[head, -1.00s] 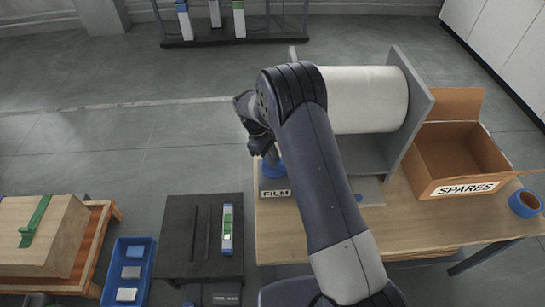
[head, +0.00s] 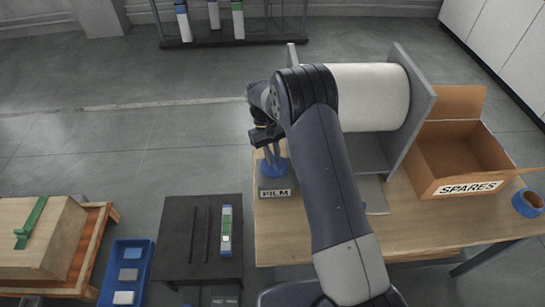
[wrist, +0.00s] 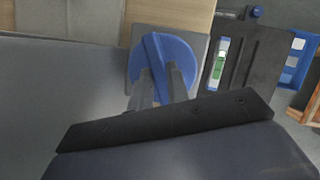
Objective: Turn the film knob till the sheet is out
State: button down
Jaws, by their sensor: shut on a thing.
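The film knob (head: 275,169) is a round blue dial with a raised bar. It sits on the grey box marked FILM (head: 276,193) at the left end of the workbench. My gripper (head: 272,155) points down over it, partly masked by my wrist. In the wrist view the knob (wrist: 160,52) lies between the two fingers of my gripper (wrist: 159,80), which are shut on its bar. A white roll (head: 372,97) stands behind my arm between grey end plates. A pale flat piece (head: 374,193) lies below it; I cannot tell whether it is the sheet.
An open box marked SPARES (head: 470,187) and a blue tape roll (head: 527,203) are on the bench (head: 420,232) at right. A dark low table (head: 180,250) with a green-and-white piece (head: 226,232) and a blue tray (head: 127,272) stand left.

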jog(key=shift+w+d+m+y, duration=0.1)
jog(key=shift+m+y, duration=0.4)
jog(key=shift+m, duration=0.8)
jog(key=c, duration=1.4)
grip_release()
jog(key=shift+o, duration=0.2)
jog(key=d+v, duration=0.1)
jog(key=v, duration=0.9)
jog(key=shift+w+a+r+b, duration=0.2)
jog(key=shift+a+r+b, duration=0.15)
jog(key=shift+a+b, duration=0.1)
jog(key=x, duration=1)
jog(key=shift+s+f, duration=0.25)
jog(key=shift+f, duration=0.1)
